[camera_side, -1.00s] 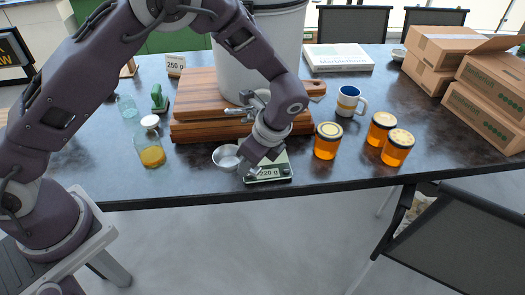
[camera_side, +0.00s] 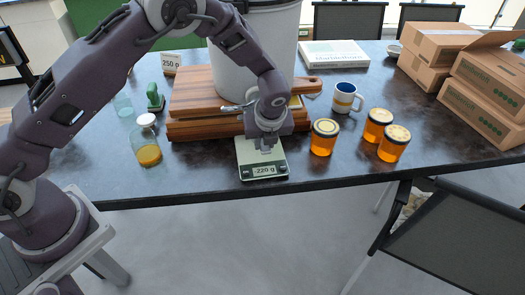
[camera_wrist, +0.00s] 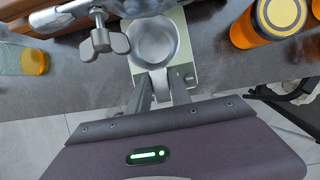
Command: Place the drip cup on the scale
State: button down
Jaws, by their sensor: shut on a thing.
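The drip cup (camera_wrist: 153,42) is a small round metal cup with a handle tab. In the wrist view my gripper (camera_wrist: 160,86) is shut on this tab. The cup is over the scale (camera_wrist: 190,62), which has a pale green top. In the side view the scale (camera_side: 262,172) stands near the table's front edge, its display reading about -220 g. My gripper (camera_side: 267,146) is above the scale there and hides the cup. I cannot tell whether the cup touches the scale.
A metal honey gate with a wing screw (camera_wrist: 100,38) is close to the cup's left. The white bucket (camera_side: 255,45) stands on wooden boards (camera_side: 195,103). Several honey jars (camera_side: 324,137) are right of the scale, a mug (camera_side: 346,98) behind them. A glass bottle (camera_side: 148,150) stands left.

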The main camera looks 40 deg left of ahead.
jog(key=shift+w+a+f, duration=0.15)
jog(key=shift+w+a, duration=0.35)
jog(key=shift+a, duration=0.05)
jog(key=shift+w+a+f, duration=0.15)
jog(key=shift+w+a, duration=0.3)
jog(key=shift+a, duration=0.1)
jog(key=shift+d+f, duration=0.1)
jog(key=shift+f, duration=0.6)
notch_tip(320, 180, down, 4)
jog(key=shift+f, duration=0.2)
jog(key=shift+w+f, duration=0.15)
jog(key=shift+f, duration=0.1)
jog(key=shift+f, duration=0.1)
jog(key=c, duration=1.2)
grip_release()
jog(key=shift+o, duration=0.2)
